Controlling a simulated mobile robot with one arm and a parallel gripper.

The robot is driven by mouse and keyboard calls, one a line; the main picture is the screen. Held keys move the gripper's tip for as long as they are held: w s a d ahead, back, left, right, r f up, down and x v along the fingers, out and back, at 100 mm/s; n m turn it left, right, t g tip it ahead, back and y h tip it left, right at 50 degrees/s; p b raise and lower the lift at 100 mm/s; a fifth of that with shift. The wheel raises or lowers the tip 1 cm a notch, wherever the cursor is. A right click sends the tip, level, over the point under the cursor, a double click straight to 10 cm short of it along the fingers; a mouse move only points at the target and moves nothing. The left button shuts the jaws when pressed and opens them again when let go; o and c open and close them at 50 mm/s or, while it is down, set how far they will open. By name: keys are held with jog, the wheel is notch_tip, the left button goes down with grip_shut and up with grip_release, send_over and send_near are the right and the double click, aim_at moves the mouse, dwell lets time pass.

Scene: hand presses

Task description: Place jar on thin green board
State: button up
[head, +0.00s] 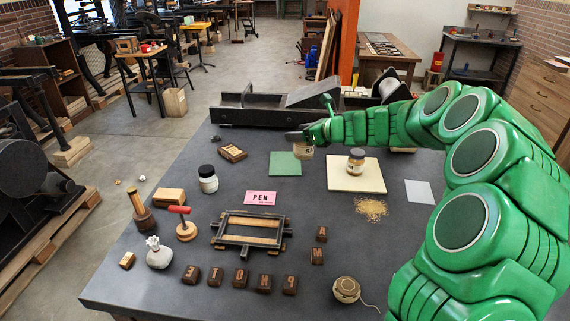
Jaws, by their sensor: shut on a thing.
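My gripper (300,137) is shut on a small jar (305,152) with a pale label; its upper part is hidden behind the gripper. The thin green board (285,165) lies flat on the dark table. In the head view the held jar overlaps the board's upper right corner. I cannot tell how high the jar is above the table. A second jar (356,161) with a dark lid stands on a cream board (357,182) to the right. A third jar (208,179), white with a black lid, stands on the table to the left.
A pink PEN card (261,198) and a wooden frame (249,231) lie in front of the green board. A long black press (262,116) spans the table's back. A grain pile (371,209) lies before the cream board. Several letter blocks line the front.

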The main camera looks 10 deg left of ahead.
jog(key=a, duration=0.3)
send_over(282, 161)
jog(key=shift+f, duration=4.8)
jog(key=shift+f+n, duration=0.3)
jog(key=shift+f, duration=1.2)
jog(key=shift+a+f, duration=0.1)
jog(key=shift+f, duration=0.05)
jog(key=o, duration=1.2)
